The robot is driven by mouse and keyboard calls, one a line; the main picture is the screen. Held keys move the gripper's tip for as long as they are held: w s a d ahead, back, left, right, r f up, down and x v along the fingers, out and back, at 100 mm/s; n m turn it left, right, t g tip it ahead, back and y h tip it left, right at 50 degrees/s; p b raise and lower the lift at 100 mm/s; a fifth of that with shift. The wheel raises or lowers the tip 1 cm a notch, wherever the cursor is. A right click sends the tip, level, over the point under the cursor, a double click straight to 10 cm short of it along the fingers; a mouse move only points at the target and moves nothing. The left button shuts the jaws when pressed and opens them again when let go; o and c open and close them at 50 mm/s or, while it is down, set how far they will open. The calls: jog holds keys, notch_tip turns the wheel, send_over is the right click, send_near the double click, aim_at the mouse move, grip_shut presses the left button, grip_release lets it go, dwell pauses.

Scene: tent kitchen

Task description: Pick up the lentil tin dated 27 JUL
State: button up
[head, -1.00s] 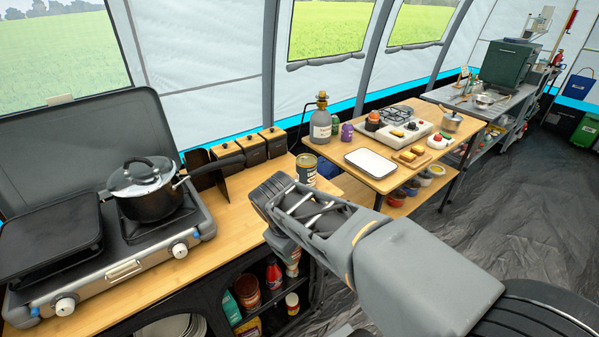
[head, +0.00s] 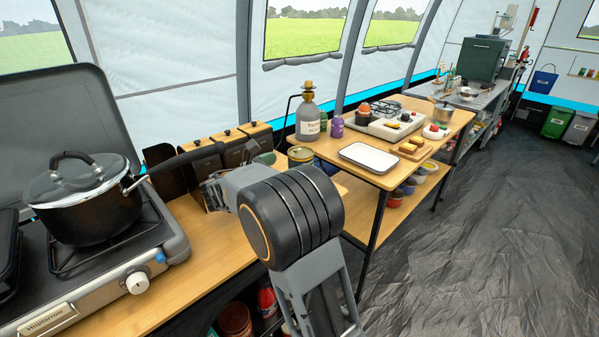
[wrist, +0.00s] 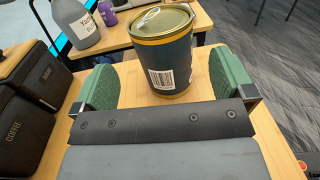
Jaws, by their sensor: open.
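A dark blue tin (wrist: 172,60) with yellow bands and a pull-ring lid stands upright on the wooden counter in the wrist view. A barcode faces my wrist camera; no date or lentil name can be read. My gripper (wrist: 163,82) is open, with one green finger pad to the left of the tin and one to the right. There are visible gaps on both sides, and the tin is not gripped. In the head view the top of the tin (head: 300,154) shows behind my arm, which hides its lower part.
Dark canisters (wrist: 35,88), one marked COFFEE, stand close left of my gripper. A black pot (head: 85,195) sits on the stove at the left. Beyond the tin, a lower table holds a grey bottle (head: 308,118) and a white tray (head: 368,157).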

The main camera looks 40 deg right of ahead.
aim_at(300, 155)
jog(key=shift+w+d+r+b, duration=0.1)
jog(key=shift+d+b, duration=0.15)
jog(key=shift+d, duration=1.5)
jog(key=shift+d+r+b, duration=0.1)
jog(key=shift+d+b, duration=0.15)
jog(key=shift+d, duration=1.45)
jog(key=c, duration=1.1)
